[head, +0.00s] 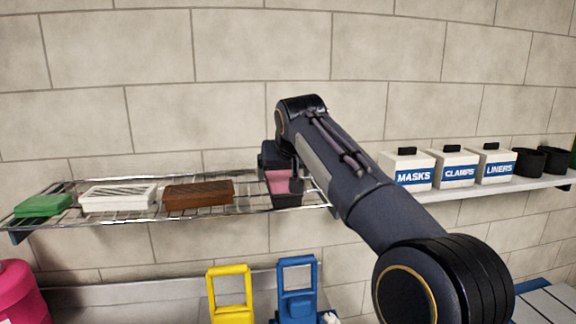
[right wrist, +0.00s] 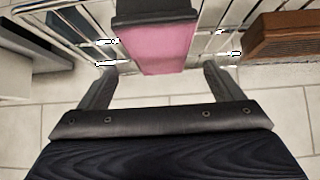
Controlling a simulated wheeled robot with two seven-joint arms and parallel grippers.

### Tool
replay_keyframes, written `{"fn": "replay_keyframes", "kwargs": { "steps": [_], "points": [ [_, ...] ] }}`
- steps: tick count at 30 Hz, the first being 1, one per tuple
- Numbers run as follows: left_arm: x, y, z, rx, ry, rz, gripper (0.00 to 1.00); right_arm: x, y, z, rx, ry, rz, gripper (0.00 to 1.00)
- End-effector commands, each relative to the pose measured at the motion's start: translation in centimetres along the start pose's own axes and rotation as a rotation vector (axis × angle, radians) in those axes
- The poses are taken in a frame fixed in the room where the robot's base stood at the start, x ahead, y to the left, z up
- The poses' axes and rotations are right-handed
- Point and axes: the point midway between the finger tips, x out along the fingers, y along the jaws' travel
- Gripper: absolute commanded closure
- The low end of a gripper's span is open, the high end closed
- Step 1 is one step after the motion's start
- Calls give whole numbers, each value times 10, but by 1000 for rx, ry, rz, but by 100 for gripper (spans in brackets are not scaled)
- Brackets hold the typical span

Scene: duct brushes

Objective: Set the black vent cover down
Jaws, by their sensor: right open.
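A pink block with a black end piece (head: 286,202) rests on the wire shelf near its right end. It also shows in the right wrist view, with a pink body (right wrist: 152,48) and a black end (right wrist: 152,12). I cannot tell whether this is the black vent cover; no other black cover shows on the shelf. My right gripper (head: 282,183) is at this block. In the right wrist view its fingers (right wrist: 161,72) are spread, one on each side of the block's pink end, with a clear gap at the right finger. My left gripper is not in view.
The wire shelf (head: 110,217) also holds a brown slatted block (head: 198,195), a white slatted one (head: 118,197) and a green one (head: 44,205). A white shelf with labelled boxes (head: 407,168) is at right. Yellow (head: 230,290) and blue (head: 297,285) upright items stand below.

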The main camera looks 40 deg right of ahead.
Motion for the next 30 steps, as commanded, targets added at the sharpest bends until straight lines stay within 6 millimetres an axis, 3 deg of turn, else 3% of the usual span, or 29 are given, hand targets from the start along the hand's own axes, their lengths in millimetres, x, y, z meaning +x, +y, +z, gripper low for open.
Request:
{"fn": "replay_keyframes", "kwargs": {
  "steps": [6,10,30],
  "points": [
    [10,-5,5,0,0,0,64,-40,-1,1,-1,2,-3,13],
    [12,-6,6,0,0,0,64,-55,0,0,0,1,-2,13],
    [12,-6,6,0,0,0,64,-60,0,0,0,-1,1,13]
  ]
}}
